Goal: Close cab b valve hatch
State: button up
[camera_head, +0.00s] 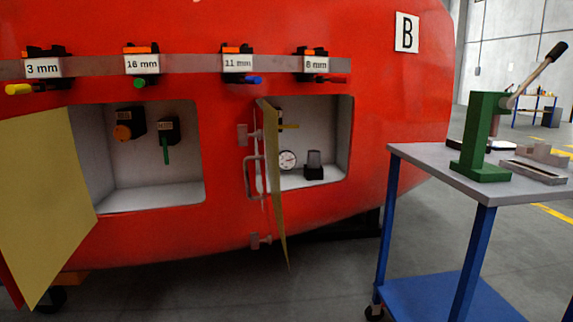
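The red nosecone carries a sign "B" (407,32) and has two recessed compartments with open hatches. I cannot tell from labels which is the valve hatch. The right hatch door (272,185) stands open, nearly edge-on, with hinges (243,135) at the opening's left side. The left hatch door (40,190), yellowish inside, is swung wide to the left. Its compartment holds an orange knob (123,132) and a green lever (166,150). My gripper is not in view.
A blue-legged table (420,158) with a green lever press (485,140) stands at the right, near the nosecone. A rail (190,66) above the compartments holds several size-labelled tools. Grey floor (220,290) shows below the nosecone.

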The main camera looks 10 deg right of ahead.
aim_at(47, 210)
jog(key=i+j, duration=0.1)
jog(key=j, duration=0.3)
jog(key=i+j+u, duration=0.15)
jog(key=j, duration=0.65)
jog(key=i+j+u, duration=0.15)
jog(key=j, duration=0.2)
jog(key=i+j, duration=0.1)
jog(key=j, duration=0.25)
jog(key=i+j+u, duration=0.15)
jog(key=j, duration=0.25)
jog(key=i+j, duration=0.15)
jog(key=j, duration=0.2)
jog(key=k+j, duration=0.1)
jog(key=j, duration=0.2)
